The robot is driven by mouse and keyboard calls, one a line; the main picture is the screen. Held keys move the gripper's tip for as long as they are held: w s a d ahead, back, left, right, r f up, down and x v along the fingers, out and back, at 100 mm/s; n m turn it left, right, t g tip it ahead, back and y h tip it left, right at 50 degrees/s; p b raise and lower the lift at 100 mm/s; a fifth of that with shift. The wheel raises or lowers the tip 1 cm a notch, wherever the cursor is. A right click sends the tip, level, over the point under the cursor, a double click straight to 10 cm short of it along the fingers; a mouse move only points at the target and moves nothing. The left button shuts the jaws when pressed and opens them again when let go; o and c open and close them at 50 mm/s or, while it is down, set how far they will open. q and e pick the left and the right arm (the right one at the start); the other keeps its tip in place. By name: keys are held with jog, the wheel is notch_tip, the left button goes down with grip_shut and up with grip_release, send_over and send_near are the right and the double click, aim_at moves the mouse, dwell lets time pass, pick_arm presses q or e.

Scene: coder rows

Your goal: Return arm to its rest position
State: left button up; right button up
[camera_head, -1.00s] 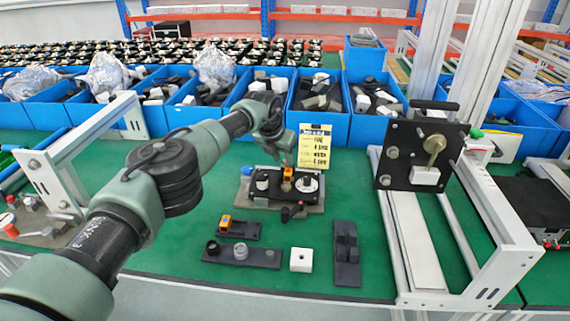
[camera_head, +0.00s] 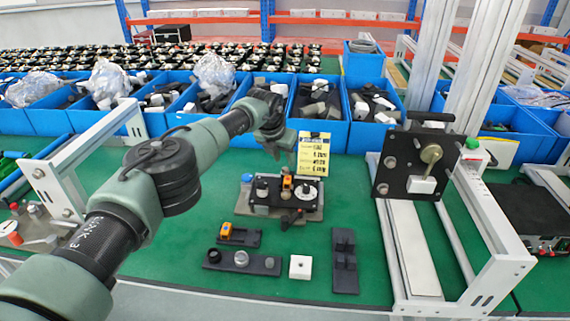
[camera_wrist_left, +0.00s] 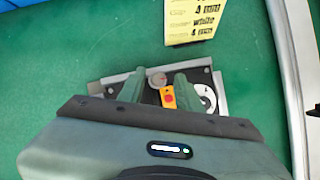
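My left gripper (camera_head: 277,152) hangs above and behind the dark fixture (camera_head: 265,206) on the green table, clear of it. In the left wrist view its two fingers (camera_wrist_left: 160,82) are apart with nothing gripped between them. The fixture (camera_wrist_left: 217,80) shows below them, with an orange piece (camera_wrist_left: 168,98) and a white round disc (camera_wrist_left: 205,97). The orange piece (camera_head: 287,182) also stands on the fixture in the head view. My right gripper is not in view.
A yellow note card (camera_head: 313,155) stands behind the fixture. Blue bins (camera_head: 322,132) line the back. Dark trays (camera_head: 241,267) and a white block (camera_head: 300,267) lie in front. A white-railed frame with a black panel (camera_head: 412,172) stands at right.

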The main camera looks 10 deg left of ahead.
pick_arm(q)
jog(key=shift+r, duration=0.8)
jog(key=shift+r+p, duration=0.1)
jog(key=shift+p, duration=0.25)
